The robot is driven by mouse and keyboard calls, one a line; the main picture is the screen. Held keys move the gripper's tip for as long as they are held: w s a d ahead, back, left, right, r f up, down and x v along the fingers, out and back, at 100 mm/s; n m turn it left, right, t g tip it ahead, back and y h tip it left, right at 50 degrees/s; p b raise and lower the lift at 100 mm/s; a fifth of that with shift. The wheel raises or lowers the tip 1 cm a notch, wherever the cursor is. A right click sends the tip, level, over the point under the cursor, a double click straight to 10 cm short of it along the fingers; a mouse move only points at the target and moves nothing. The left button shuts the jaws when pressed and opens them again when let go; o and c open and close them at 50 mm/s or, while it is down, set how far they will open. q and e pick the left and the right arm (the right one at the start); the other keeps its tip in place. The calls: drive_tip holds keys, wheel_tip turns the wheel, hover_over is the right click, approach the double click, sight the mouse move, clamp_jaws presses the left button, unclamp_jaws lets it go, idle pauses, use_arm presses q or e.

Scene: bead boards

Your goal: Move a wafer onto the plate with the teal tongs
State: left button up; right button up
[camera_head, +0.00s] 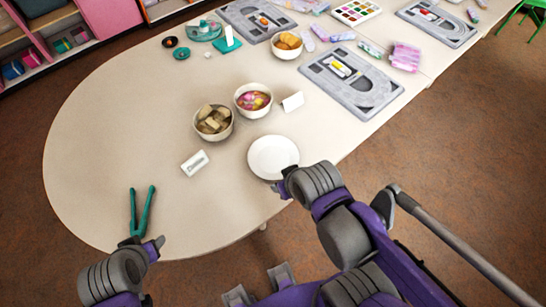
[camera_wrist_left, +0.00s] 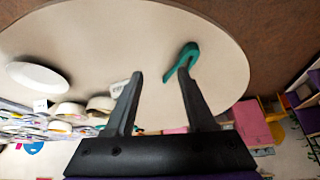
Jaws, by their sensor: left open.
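The teal tongs (camera_head: 142,212) lie on the table near its front left edge, their two arms spread in a V. My left gripper (camera_head: 143,241) is at the near end of the tongs. In the left wrist view my left gripper (camera_wrist_left: 160,74) is open, with the tongs (camera_wrist_left: 183,60) by the tip of its right finger; contact cannot be told.
A bowl of colourful sweets (camera_head: 253,100) and one of orange-brown pieces (camera_head: 287,45) stand farther back. White cards (camera_head: 195,163) (camera_head: 292,101) stand near the bowls. Grey bead boards (camera_head: 365,95) lie at the right. The table's left middle is clear.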

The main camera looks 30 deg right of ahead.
use_arm(q)
drive_tip(key=shift+o, duration=1.1)
drive_tip(key=shift+w, duration=0.2)
drive_tip(key=shift+o, duration=1.2)
drive_tip(key=w+a+m+g, duration=0.1)
drive_tip(key=w+a+g, duration=0.1)
drive_tip(key=w, duration=0.5)
drive_tip(key=shift+a+f+m+b, duration=0.2)
drive_tip(key=shift+m+b, duration=0.1)
drive_tip(key=shift+b, duration=0.1)
drive_tip(key=m+g, duration=0.2)
approach(137, 213)
wheel_tip(137, 213, up, 2)
drive_tip(key=s, duration=0.1)
drive_tip(key=shift+s+d+r+b, duration=0.1)
drive_tip(key=shift+s+d+b, duration=0.1)
drive_tip(key=shift+d+b, duration=0.2)
drive_tip(key=f+b, duration=0.2)
drive_tip(key=f, duration=0.1)
drive_tip(key=f+b, duration=0.2)
drive_tip(key=f, duration=0.1)
drive_tip(key=f+b, duration=0.2)
drive_tip(key=f, duration=0.1)
drive_tip(key=shift+w+d, duration=0.15)
drive_tip(key=shift+w, duration=0.25)
